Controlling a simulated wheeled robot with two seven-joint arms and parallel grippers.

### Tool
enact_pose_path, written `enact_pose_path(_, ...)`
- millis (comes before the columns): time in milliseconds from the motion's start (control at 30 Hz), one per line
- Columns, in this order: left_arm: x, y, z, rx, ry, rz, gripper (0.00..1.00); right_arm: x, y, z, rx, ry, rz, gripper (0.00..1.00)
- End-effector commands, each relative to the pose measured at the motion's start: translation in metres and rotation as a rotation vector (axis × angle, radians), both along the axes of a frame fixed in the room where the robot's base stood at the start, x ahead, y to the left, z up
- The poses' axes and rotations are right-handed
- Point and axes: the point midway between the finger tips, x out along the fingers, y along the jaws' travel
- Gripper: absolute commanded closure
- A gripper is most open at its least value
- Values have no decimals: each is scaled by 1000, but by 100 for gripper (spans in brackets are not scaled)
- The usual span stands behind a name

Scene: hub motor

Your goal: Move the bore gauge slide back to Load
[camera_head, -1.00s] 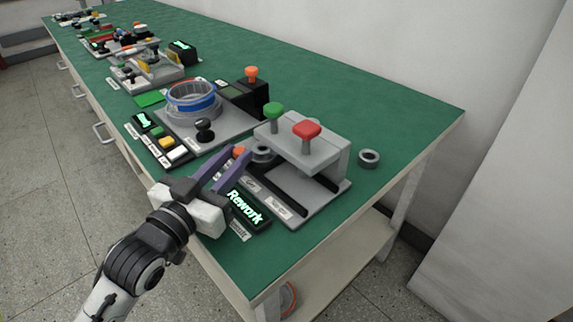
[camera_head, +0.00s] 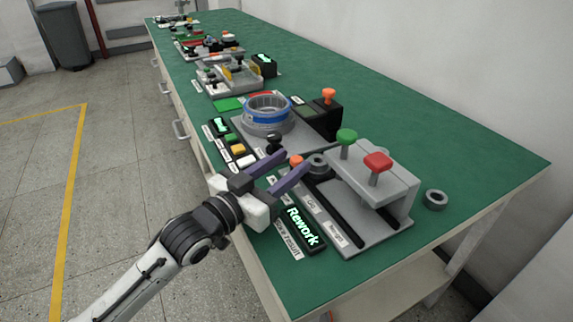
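The bore gauge (camera_head: 400,188) stands at the near right of the bench, a grey block with green and red knobs over a plate with dark slots. The slide stands out at the block's left side. My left gripper (camera_head: 296,159) has its purple fingers on either side of the orange knob and appears shut on it. Labels along the plate's front include Go (camera_head: 310,205); the label by the fingers is hard to read. My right gripper is out of view.
A lit display reading Rework (camera_head: 302,227) lies in front of the gauge. A loose grey ring (camera_head: 435,199) lies to its right. A fixture with a blue-banded ring (camera_head: 270,113) and a row of buttons (camera_head: 239,150) stands to the left. The bench's right end is clear.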

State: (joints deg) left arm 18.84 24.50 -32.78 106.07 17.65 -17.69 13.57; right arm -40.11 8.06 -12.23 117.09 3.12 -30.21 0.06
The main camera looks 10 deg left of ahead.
Motion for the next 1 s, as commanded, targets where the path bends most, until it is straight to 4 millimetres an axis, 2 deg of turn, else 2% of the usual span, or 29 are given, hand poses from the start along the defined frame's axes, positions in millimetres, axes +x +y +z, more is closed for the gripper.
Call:
enact_pose_path(167, -16, 11, -1, 2, 2, 0, 61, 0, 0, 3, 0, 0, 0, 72)
enact_pose_path(400, -57, 38, -1, 3, 4, 1, 61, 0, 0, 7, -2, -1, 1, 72)
enact_pose_path(533, -73, 50, -1, 2, 3, 2, 61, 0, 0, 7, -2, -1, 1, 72)
enact_pose_path(700, -83, 57, 0, 2, 1, 2, 61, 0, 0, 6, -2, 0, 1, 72)
enact_pose_path(1000, -85, 58, 0, 1, 0, 2, 61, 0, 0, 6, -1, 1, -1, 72)
